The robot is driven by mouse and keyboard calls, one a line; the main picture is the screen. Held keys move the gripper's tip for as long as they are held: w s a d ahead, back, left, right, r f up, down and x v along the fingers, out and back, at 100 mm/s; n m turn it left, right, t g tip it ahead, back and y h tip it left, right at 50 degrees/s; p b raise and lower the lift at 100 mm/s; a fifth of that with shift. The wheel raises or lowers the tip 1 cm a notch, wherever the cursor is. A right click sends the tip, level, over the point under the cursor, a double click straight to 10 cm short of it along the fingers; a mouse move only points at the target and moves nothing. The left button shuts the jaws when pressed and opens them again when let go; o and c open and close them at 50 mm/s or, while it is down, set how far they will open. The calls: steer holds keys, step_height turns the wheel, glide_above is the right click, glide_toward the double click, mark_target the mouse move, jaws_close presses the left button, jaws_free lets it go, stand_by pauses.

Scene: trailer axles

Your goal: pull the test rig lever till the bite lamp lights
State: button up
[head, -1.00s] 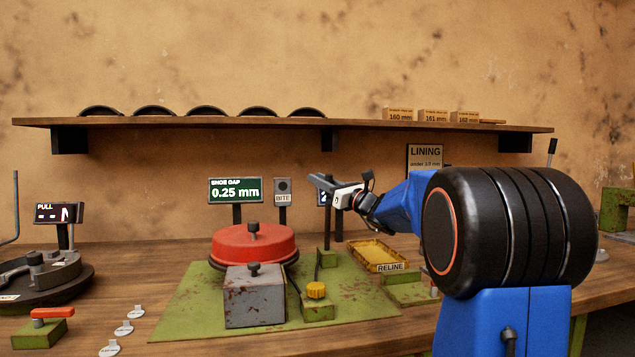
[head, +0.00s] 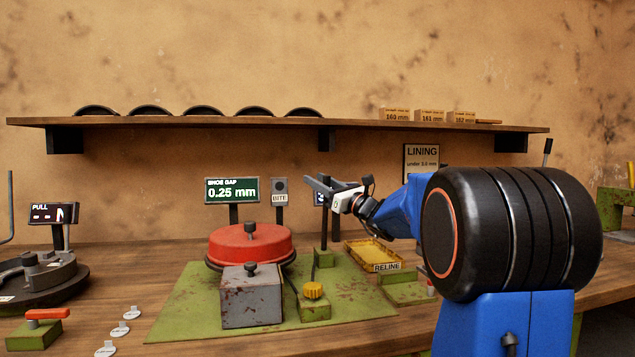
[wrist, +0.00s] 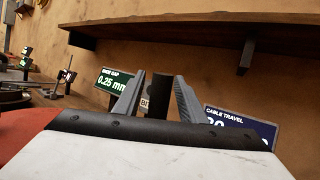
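The test rig has a red drum (head: 250,244) on a green plate (head: 190,312). A dark upright lever (head: 324,230) rises from a small green block at its right. My gripper (head: 318,186) is at the lever's top, pointing left. In the wrist view its two grey fingers (wrist: 158,98) stand apart on either side of a dark upright bar (wrist: 158,100), apparently the lever. A gap shows on the bar's left. The bite lamp (head: 280,186) is dark. The shoe gap display (head: 231,190) reads 0.25 mm. The blue cable travel display (wrist: 240,127) is partly hidden.
A yellow reline tray (head: 373,254) lies at the right. A shelf (head: 290,121) with shoes and boxes runs above. A turntable fixture (head: 40,280) stands at the left.

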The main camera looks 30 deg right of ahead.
steer(key=v, duration=1.7)
